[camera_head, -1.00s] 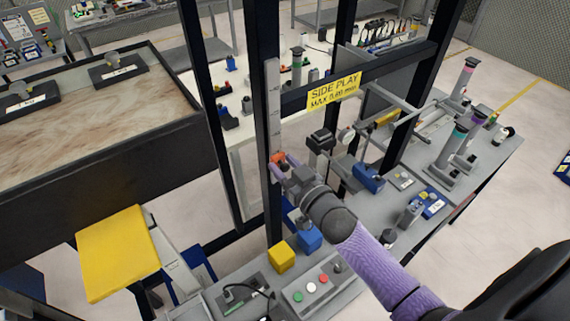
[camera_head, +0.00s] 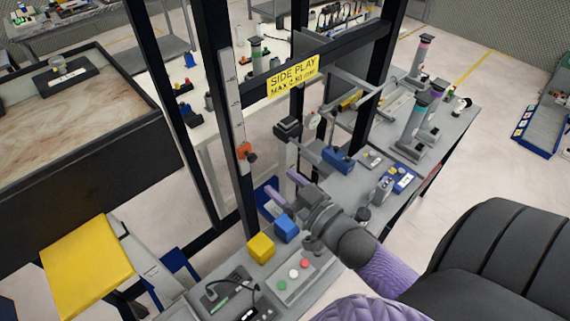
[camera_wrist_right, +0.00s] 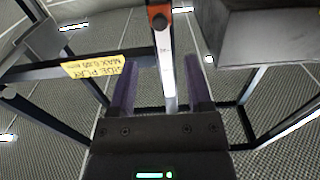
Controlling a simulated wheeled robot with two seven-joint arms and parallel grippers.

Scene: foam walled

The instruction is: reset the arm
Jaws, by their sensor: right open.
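My right arm comes in from the lower right of the head view. Its gripper (camera_head: 282,187) is open and empty, with its two purple fingers apart above the workbench. An orange slider (camera_head: 246,152) sits on a pale vertical scale (camera_head: 234,100) on the dark frame, a short way up and left of the fingertips and clear of them. In the right wrist view the open fingers (camera_wrist_right: 158,80) stand either side of the scale's lower part in the picture, with the orange slider (camera_wrist_right: 158,15) beyond them at the top. My left gripper is not in view.
The dark frame (camera_head: 172,120) with a yellow "SIDE PLAY" sign (camera_head: 293,76) stands close to the gripper. A yellow block (camera_head: 261,248), a blue block (camera_head: 286,229) and a button box (camera_head: 294,284) lie on the bench below. Open floor (camera_head: 480,150) is at the right.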

